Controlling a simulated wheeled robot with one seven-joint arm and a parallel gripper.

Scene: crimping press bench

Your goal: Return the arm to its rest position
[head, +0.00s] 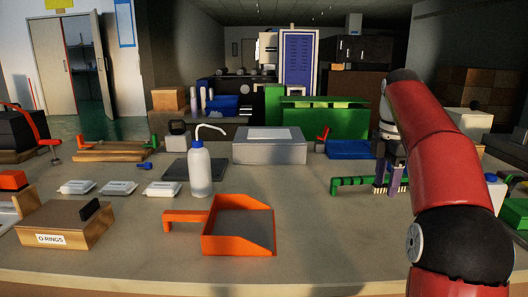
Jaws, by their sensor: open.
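My arm is red with black joints and rises at the right side of the head view, bending over at the top. My gripper (391,188) hangs from it, pointing down over the right part of the bench (330,240). Its fingers are apart, and I see nothing held between them. A green bar-like piece (350,183) shows beside and partly behind the fingers. I cannot tell whether they touch it. My forearm hides part of the bench's right side.
An orange dustpan (238,250) lies at the front middle, with a white squeeze bottle (199,170) behind it. A wooden O-rings box (65,228) stands front left, near several white packets (162,189). A grey box (269,147) and blue tray (350,150) stand farther back.

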